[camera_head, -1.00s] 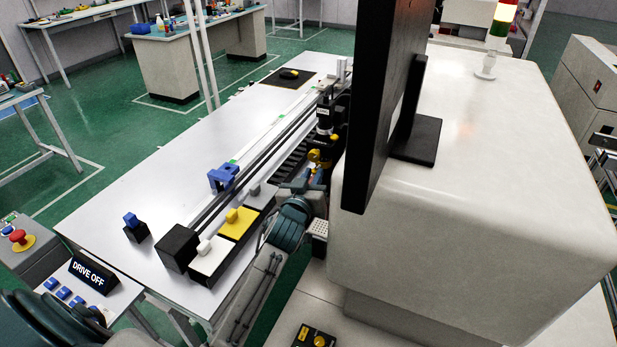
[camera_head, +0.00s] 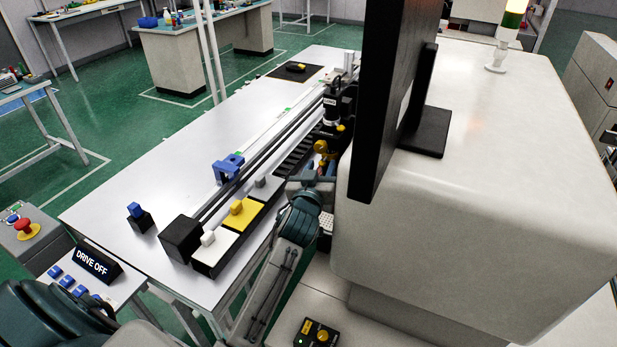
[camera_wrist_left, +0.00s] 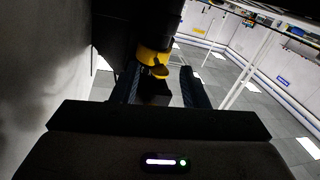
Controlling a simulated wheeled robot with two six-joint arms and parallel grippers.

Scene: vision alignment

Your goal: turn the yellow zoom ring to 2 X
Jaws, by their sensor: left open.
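My left gripper (camera_wrist_left: 158,88) is open, with one dark finger on each side below the ring. The tab appears between the fingers; I cannot tell whether either touches it. In the head view a bit of yellow (camera_head: 341,128) shows under the black camera unit (camera_head: 331,105), and my left gripper (camera_head: 322,150) is just below and left of it. No scale marks are readable. My right gripper is not in view.
A black monitor (camera_head: 392,100) and a large pale cabinet (camera_head: 480,200) stand close to the right of my left arm. A white table (camera_head: 150,190) holds a rail, a blue bracket (camera_head: 228,167) and yellow and white blocks. A pale wall is close on the left in the wrist view.

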